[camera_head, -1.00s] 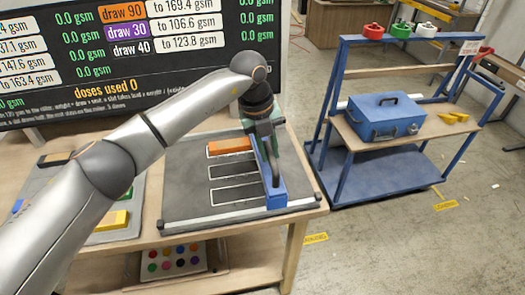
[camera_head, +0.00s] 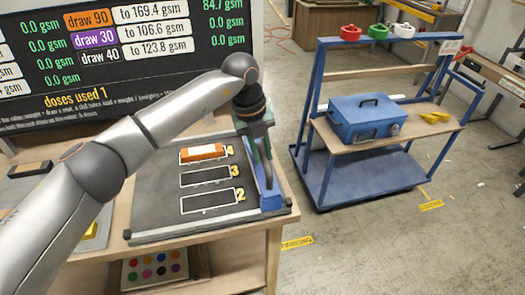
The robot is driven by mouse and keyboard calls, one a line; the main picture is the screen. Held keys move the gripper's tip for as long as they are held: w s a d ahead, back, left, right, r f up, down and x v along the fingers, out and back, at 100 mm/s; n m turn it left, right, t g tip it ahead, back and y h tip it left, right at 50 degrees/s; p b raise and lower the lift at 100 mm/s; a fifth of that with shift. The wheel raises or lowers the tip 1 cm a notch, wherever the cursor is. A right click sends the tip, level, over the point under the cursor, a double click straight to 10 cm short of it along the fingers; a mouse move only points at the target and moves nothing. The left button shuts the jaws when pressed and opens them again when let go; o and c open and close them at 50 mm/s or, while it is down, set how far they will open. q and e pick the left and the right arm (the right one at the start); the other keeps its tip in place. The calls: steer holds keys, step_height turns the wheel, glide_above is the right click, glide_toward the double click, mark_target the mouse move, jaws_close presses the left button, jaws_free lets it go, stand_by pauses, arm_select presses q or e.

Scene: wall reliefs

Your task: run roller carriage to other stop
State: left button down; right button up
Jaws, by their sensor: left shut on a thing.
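The roller carriage (camera_head: 271,201) is a long blue bar at the right end of the dark grey bed (camera_head: 150,218), close to its right edge. My left gripper (camera_head: 267,178) comes down over the carriage from above and is shut on its upright handle part; the fingertips are partly hidden. An orange block (camera_head: 203,152) lies in the outlined slot marked 4. The slots marked 3 (camera_head: 205,176) and 2 (camera_head: 208,200) look empty. A lower slot, if any, is not seen. My right gripper is not in view.
A board (camera_head: 120,60) behind the bench reads "doses used 1" and 84.7 gsm. A blue trolley (camera_head: 365,185) with a blue toolbox (camera_head: 367,118) stands to the right, across open floor. A colour-dot palette (camera_head: 153,268) lies on the lower shelf.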

arm_select(q)
steer(key=shift+d+r, duration=0.15)
steer(key=shift+d, duration=0.05)
steer(key=c, duration=0.8)
jaws_free()
steer(key=shift+w+d, duration=0.1)
steer(key=shift+c, duration=0.2)
steer(key=shift+o, duration=0.4)
step_height(320, 180, up, 12)
steer(key=a+b, duration=0.1)
steer(key=a, duration=0.1)
steer(key=shift+s+a, duration=0.25)
steer(key=shift+s, duration=0.15)
